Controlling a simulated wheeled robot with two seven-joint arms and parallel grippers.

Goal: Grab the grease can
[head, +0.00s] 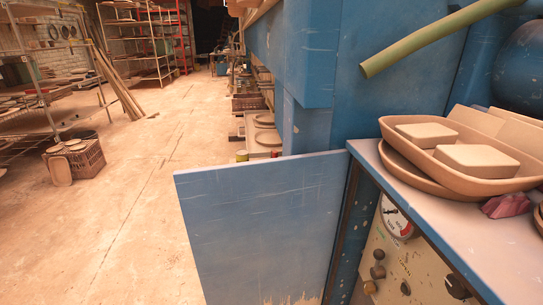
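No grease can shows plainly in the head view. A small can-like thing with a yellow-green top (242,156) peeks over the upper edge of the blue panel. A small red thing (274,154) shows beside it, to its right. Both are mostly hidden by the panel, and I cannot tell whether either is the grease can. Neither of my grippers is in view.
The blue panel (262,220) stands out from the blue machine (400,85). A ledge (470,245) at right holds brown trays (460,165) with pale blocks. A gauge (396,215) and knobs sit below. Shelves (45,90) stand at left. The floor (140,200) between is clear.

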